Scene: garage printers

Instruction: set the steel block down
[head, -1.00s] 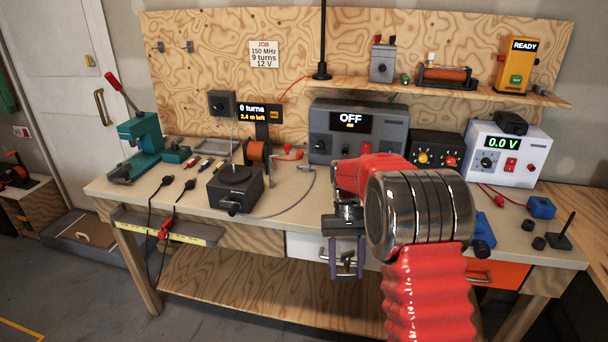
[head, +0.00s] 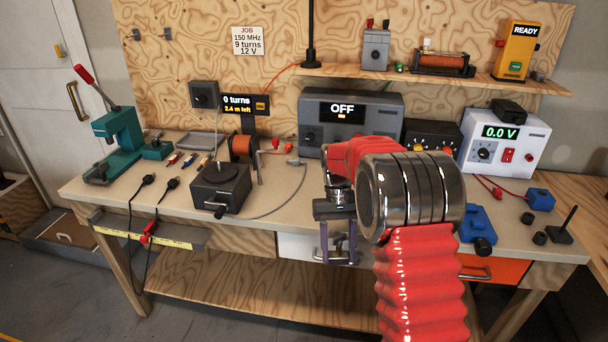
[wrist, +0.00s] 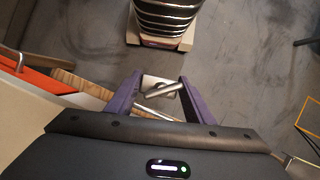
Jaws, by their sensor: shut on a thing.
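My gripper (head: 337,258) hangs in the head view in front of the bench's front edge, near the white drawer (head: 292,246). In the wrist view its two purple fingers (wrist: 161,90) are shut on the steel block (wrist: 152,82), a small pale metal piece with a silver rod showing across it. In the head view the block is mostly hidden between the fingers, and its exact outline is hard to tell. Nothing is seen under it but the floor and the bench edge.
The bench top (head: 285,205) has free room between the dark winding box (head: 220,187) and my arm. A grey OFF unit (head: 350,125) stands behind. A blue tool (head: 478,228) lies right of my arm. The orange drawer (head: 515,271) is below.

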